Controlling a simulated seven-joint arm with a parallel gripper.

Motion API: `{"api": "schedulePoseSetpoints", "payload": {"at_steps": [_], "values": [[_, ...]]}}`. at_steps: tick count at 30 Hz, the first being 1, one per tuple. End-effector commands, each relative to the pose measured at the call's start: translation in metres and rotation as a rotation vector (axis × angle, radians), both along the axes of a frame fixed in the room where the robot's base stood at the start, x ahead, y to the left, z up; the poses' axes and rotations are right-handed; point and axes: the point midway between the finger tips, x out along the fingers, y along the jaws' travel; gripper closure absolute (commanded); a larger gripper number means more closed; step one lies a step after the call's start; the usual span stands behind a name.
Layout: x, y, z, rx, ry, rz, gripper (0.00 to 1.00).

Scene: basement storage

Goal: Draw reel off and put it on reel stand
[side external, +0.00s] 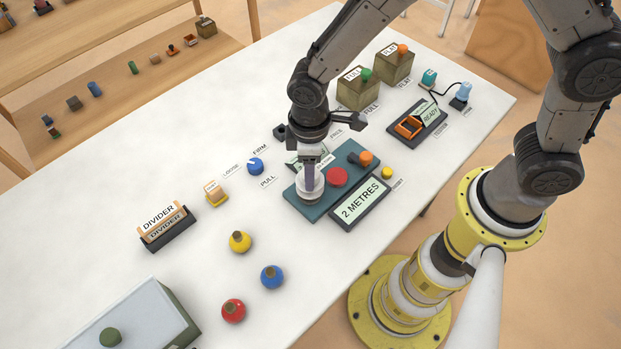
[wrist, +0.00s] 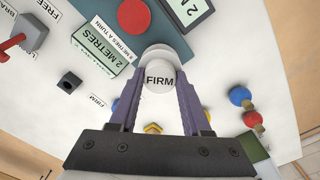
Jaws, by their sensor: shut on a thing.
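My gripper (side external: 309,172) points down over the near-left corner of a teal base plate (side external: 331,213). It is shut on a white round piece (side external: 310,193), which looks like the reel. In the wrist view the fingers (wrist: 161,92) close on both sides of this white piece (wrist: 160,66), whose face is labelled FIRM. A paler rim shows behind it; I cannot tell whether it touches the plate. The plate also carries a red disc (side external: 337,177) and an orange knob (side external: 366,158). I cannot pick out the reel stand with certainty.
A 2 METRES display (side external: 362,203) and yellow button (side external: 386,173) stand beside the plate. A blue knob (side external: 256,166), divider rack (side external: 166,226) and yellow (side external: 240,241), blue (side external: 272,276) and red (side external: 233,310) balls lie left. Two knobbed boxes (side external: 358,94) stand behind.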

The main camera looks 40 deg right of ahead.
Motion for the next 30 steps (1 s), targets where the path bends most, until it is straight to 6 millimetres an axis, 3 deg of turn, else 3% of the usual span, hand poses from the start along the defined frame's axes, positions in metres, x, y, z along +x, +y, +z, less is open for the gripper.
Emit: {"api": "schedulePoseSetpoints", "payload": {"at_steps": [30], "values": [[0.0,0.0,0.013,0.001,-0.001,0.0,1.0]]}}
